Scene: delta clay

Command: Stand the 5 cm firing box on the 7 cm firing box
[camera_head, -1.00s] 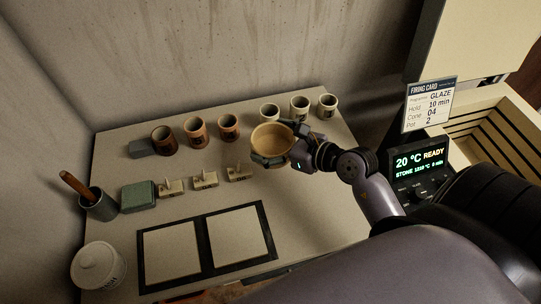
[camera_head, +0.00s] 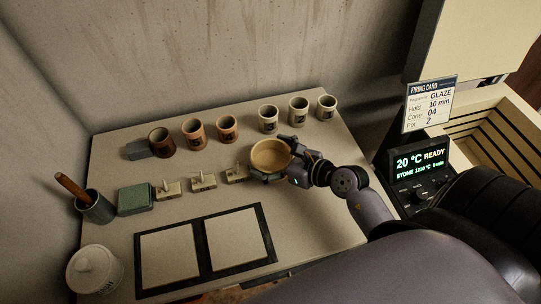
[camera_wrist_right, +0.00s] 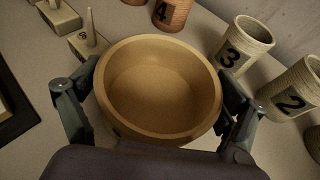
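A round tan open-topped firing box (camera_head: 270,155) is in my right gripper (camera_head: 279,161), over the right part of the table. The right wrist view shows this box (camera_wrist_right: 160,85) upright and empty, with one finger against each side of its wall. I cannot tell whether its underside touches the table or hangs just above it. No size marking shows on it, so I cannot tell whether it is the 5 cm or the 7 cm one. I do not see a second firing box of this kind. My left gripper is not in view.
Small beige blocks with posts (camera_head: 203,181) stand left of the held box. Pale cups (camera_head: 298,110) and brown cups (camera_head: 194,132) line the back. A green block (camera_head: 136,200), a tool pot (camera_head: 97,208) and a lidded jar (camera_head: 95,269) are left; black-framed panels (camera_head: 206,235) lie in front.

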